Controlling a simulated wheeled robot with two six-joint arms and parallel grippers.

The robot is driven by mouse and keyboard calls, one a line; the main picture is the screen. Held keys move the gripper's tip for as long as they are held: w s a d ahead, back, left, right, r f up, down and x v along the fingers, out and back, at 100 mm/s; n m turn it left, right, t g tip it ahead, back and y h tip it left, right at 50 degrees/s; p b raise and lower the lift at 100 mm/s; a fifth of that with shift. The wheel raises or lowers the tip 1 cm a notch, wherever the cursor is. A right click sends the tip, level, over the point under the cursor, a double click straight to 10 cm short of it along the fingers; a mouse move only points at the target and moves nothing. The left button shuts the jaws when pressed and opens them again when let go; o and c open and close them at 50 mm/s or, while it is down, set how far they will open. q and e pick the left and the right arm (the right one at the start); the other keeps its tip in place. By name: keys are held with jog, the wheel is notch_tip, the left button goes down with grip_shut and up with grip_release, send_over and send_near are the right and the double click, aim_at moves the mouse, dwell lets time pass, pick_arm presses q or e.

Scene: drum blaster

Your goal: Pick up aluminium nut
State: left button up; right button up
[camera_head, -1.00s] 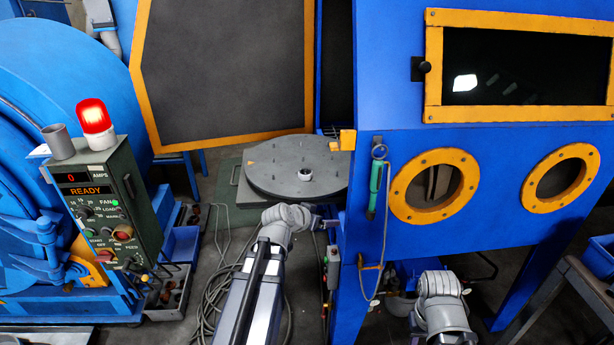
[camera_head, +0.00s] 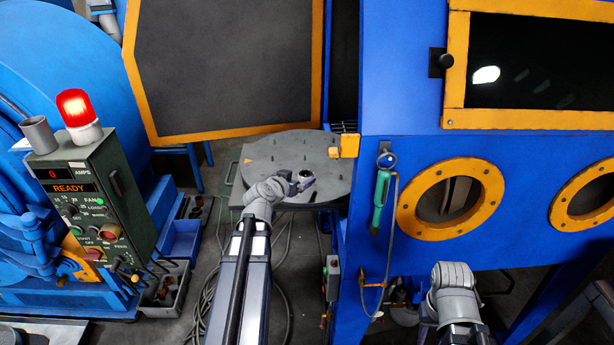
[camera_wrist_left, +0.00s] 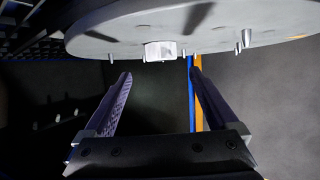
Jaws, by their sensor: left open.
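The aluminium nut (camera_head: 305,174) is a small silvery ring with a dark hole, on the grey round turntable (camera_head: 270,150). In the left wrist view the nut (camera_wrist_left: 160,50) is a pale block on the turntable (camera_wrist_left: 110,30), which appears at the top, upside down. My left gripper (camera_head: 297,184) is at the turntable's near edge, close beside the nut. In the left wrist view my left gripper (camera_wrist_left: 159,78) is open and empty; the nut lies beyond the fingertips, roughly centred between them. My right arm shows at the lower right, but its gripper is not visible.
Several short pegs stand on the turntable around the nut. The blue cabinet (camera_head: 370,235) with orange-rimmed ports stands just right of it, with a green-handled tool (camera_head: 380,200) hanging there. The open door (camera_head: 225,65) is behind. A control box (camera_head: 85,210) with a red lamp stands left.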

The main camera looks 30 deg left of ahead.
aim_at(308, 172)
pick_arm(q)
jog(key=shift+b+x, duration=1.35)
jog(key=shift+x, duration=2.45)
jog(key=shift+s+a, duration=0.1)
jog(key=shift+a, duration=0.05)
jog(key=shift+c, duration=0.2)
grip_shut()
